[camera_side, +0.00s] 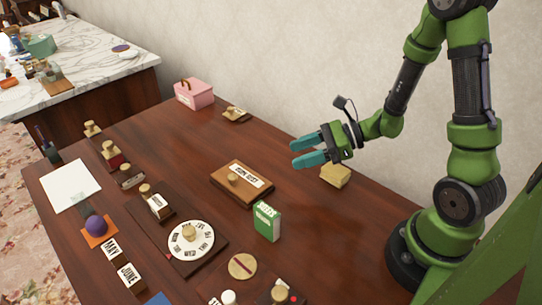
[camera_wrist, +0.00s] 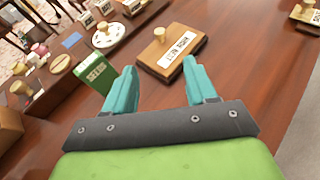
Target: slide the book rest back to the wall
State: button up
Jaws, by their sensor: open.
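The book rest (camera_side: 242,193) is a flat brown wooden block with a round light knob and a white label. It lies on the dark table, apart from the wall. It also shows in the wrist view (camera_wrist: 155,60), just beyond my fingertips, with its label upside down. My gripper (camera_side: 306,152) has two teal fingers, apart and empty. It is held above the table, to the right of the book rest, pointing left. In the wrist view my gripper (camera_wrist: 160,75) has clear space between its fingers. Nothing hides the book rest.
A green box (camera_side: 267,221) stands close to the book rest, nearer the camera. A yellow block (camera_side: 335,176) lies below my gripper. A dial board (camera_side: 205,258) is to the lower left. A pink box (camera_side: 194,94) stands by the wall (camera_side: 250,60). Bare table lies between book rest and wall.

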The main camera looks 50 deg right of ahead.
aim_at(234, 176)
jog(key=x, duration=1.6)
jog(key=shift+w+a+f, duration=0.15)
jog(key=shift+a+f, duration=0.05)
jog(key=shift+a, duration=0.05)
grip_shut()
